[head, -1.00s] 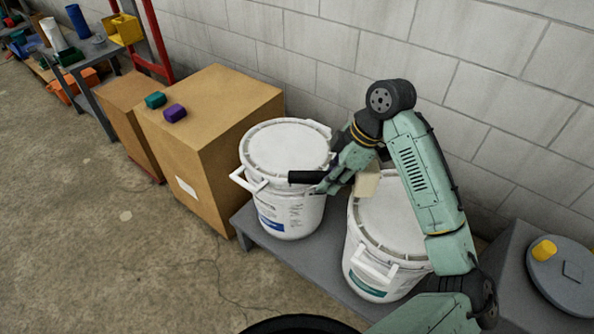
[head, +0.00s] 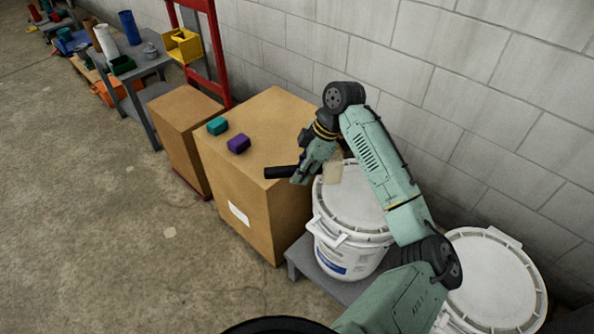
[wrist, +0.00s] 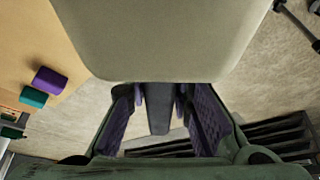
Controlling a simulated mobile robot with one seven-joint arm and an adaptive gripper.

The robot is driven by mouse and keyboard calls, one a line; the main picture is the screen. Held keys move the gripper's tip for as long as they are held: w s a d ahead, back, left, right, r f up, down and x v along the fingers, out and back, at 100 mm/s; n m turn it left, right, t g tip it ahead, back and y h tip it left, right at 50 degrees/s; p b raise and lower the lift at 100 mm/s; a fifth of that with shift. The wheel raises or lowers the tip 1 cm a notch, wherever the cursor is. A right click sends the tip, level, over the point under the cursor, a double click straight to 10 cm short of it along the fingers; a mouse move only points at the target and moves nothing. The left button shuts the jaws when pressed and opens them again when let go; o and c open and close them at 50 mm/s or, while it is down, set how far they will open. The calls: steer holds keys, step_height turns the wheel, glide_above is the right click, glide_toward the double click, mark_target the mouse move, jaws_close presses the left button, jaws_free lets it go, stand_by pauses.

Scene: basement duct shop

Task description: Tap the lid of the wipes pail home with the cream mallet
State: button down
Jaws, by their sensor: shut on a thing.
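My gripper (head: 305,172) is shut on the dark handle (head: 280,172) of the cream mallet. The mallet's cream head (head: 333,169) shows over the back left of a white pail's lid (head: 352,196); I cannot tell if it touches. This pail (head: 338,250) has a blue label and stands on a low grey platform. In the wrist view the cream head (wrist: 165,40) fills the top, and the handle (wrist: 157,108) runs between my purple-padded fingers. A second white lidded pail (head: 493,280) stands to the right, partly behind my arm. The labels are too small to read.
A large cardboard box (head: 262,187) stands left of the blue-labelled pail, with a teal block (head: 217,125) and a purple block (head: 238,144) on top. A block wall (head: 470,120) runs behind. The floor (head: 110,220) at the left is clear.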

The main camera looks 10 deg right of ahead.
steer(key=shift+w+a+f, duration=0.1)
steer(key=shift+w+a, duration=0.15)
steer(key=shift+w, duration=0.1)
steer(key=shift+f+b, duration=1.6)
steer(key=shift+f, duration=0.5)
steer(key=shift+f, duration=0.2)
step_height(320, 180, up, 4)
steer(key=p, duration=0.3)
steer(key=shift+s, duration=0.1)
